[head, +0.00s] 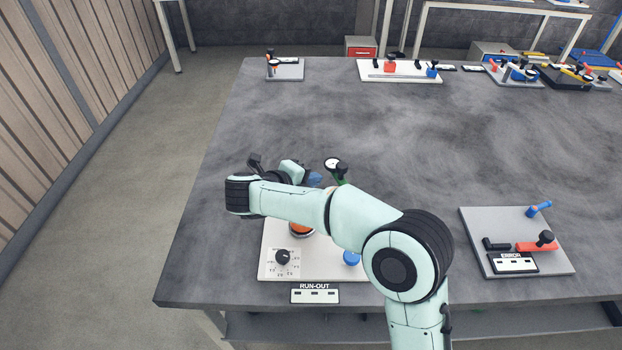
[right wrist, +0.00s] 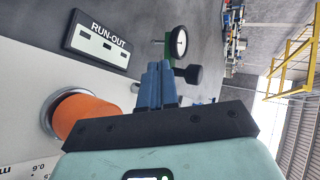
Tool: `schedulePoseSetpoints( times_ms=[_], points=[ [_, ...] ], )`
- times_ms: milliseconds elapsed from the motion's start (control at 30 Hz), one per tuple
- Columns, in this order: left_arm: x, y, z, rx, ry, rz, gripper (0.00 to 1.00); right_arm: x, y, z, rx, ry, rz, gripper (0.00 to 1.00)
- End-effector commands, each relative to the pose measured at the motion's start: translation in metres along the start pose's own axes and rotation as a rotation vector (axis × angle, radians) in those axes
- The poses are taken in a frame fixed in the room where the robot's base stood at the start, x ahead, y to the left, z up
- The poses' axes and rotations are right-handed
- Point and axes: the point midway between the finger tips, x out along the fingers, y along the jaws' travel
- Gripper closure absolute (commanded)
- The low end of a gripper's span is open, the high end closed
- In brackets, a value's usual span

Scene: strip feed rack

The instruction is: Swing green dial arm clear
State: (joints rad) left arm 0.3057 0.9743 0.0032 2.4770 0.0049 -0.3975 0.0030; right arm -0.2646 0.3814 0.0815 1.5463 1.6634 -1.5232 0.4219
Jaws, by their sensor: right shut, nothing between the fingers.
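The green dial arm (head: 341,181) shows only in part in the head view, just behind my right forearm. A round white-faced dial (head: 332,164) and a black knob are at its upper end. The dial (right wrist: 179,42) and a black knob (right wrist: 192,75) also show in the right wrist view, just beyond my fingertips. My right gripper (head: 316,179) is low over the board, left of the green arm. Its blue fingers (right wrist: 156,72) are shut and empty. I cannot tell whether they touch the arm. My left gripper is out of view.
An ERROR board (head: 480,225) stands at right. The table's middle is clear.

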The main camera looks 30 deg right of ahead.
Motion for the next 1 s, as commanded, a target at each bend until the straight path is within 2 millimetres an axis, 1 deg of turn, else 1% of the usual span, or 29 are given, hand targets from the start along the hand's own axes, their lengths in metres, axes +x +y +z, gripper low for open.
schedulePoseSetpoints(
  times_ms=[33,100,300,400,500,633,1000],
  points=[
    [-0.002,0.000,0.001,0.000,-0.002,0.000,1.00,0.001,-0.001,0.000,0.000,0.000,0.000,1.00],
    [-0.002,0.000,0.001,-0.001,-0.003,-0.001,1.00,-0.022,-0.001,0.002,0.000,-0.007,0.002,1.00],
    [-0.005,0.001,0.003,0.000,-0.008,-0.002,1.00,-0.067,0.000,0.000,-0.001,-0.006,0.002,1.00],
    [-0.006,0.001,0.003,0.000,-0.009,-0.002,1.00,-0.083,0.000,0.000,-0.001,-0.004,0.002,1.00],
    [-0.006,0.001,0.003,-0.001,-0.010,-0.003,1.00,-0.093,0.000,-0.001,-0.001,-0.003,0.002,1.00],
    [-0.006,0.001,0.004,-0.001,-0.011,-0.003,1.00,-0.100,0.000,-0.001,-0.001,-0.002,0.002,1.00],
    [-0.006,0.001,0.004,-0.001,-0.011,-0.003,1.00,-0.100,0.000,-0.001,-0.001,-0.002,0.002,1.00]
  ],
)
